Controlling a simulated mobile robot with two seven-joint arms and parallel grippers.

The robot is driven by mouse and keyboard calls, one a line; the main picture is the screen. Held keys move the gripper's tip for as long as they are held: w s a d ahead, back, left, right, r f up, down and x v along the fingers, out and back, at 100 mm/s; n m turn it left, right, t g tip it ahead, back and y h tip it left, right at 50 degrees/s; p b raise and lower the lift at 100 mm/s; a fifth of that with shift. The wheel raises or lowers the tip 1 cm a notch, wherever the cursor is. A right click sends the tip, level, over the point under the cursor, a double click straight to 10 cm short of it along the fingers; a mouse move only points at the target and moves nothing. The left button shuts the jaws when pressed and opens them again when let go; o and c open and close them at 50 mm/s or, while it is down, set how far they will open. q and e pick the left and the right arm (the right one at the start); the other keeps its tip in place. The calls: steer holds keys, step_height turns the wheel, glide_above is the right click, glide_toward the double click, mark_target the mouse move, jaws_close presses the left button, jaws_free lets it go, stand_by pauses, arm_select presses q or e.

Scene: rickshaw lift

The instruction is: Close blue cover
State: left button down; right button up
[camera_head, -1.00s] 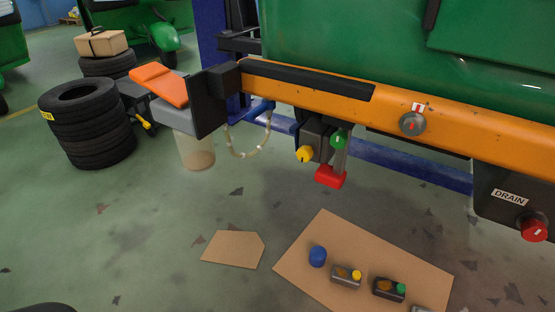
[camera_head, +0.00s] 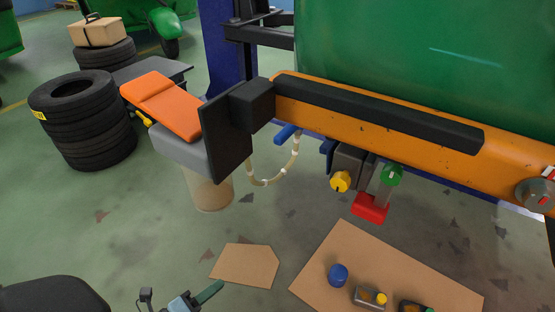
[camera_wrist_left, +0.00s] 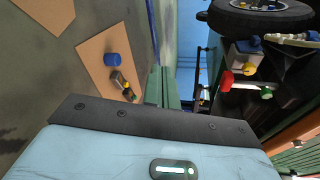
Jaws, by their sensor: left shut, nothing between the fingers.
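A small blue piece (camera_head: 287,131) sticks out under the orange beam beside the looped clear hose. A blue cylinder (camera_head: 338,274) stands on a cardboard sheet on the floor; it also shows in the left wrist view (camera_wrist_left: 111,60). I cannot tell for sure which blue part is the cover. My left gripper (camera_head: 218,287) comes in at the bottom edge, left of the cardboard and well below the beam. Its green fingers (camera_wrist_left: 163,86) are shut and empty, apart from everything. My right gripper is not in view.
The orange beam (camera_head: 400,128) carries a black pad and a black plate (camera_head: 227,125) at its left end. Below hang a yellow knob (camera_head: 340,181), a green knob (camera_head: 391,175) and a red block (camera_head: 369,208). Stacked tires (camera_head: 82,120) stand left.

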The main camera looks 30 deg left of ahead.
arm_select(q)
steer(key=w+a+r+m+t+h, duration=0.1)
steer(key=w+r+m+t+h, duration=0.15)
steer(key=w+r+m, duration=0.45)
steer(key=m+g+h+b, duration=0.2)
steer(key=m+g+h, duration=0.45)
steer(key=m, duration=2.55)
glide_toward(324, 143)
steer(key=s+a+f+t+h, duration=0.2)
steer(key=a+f, duration=0.2)
steer(key=a, duration=0.3)
steer(key=x, duration=0.4)
steer(key=s+d+x, duration=0.1)
steer(key=x, duration=0.3)
steer(key=b+x, duration=0.1)
steer(key=x, duration=0.3)
steer(key=shift+s+d, duration=0.15)
steer(key=shift+d, duration=0.45)
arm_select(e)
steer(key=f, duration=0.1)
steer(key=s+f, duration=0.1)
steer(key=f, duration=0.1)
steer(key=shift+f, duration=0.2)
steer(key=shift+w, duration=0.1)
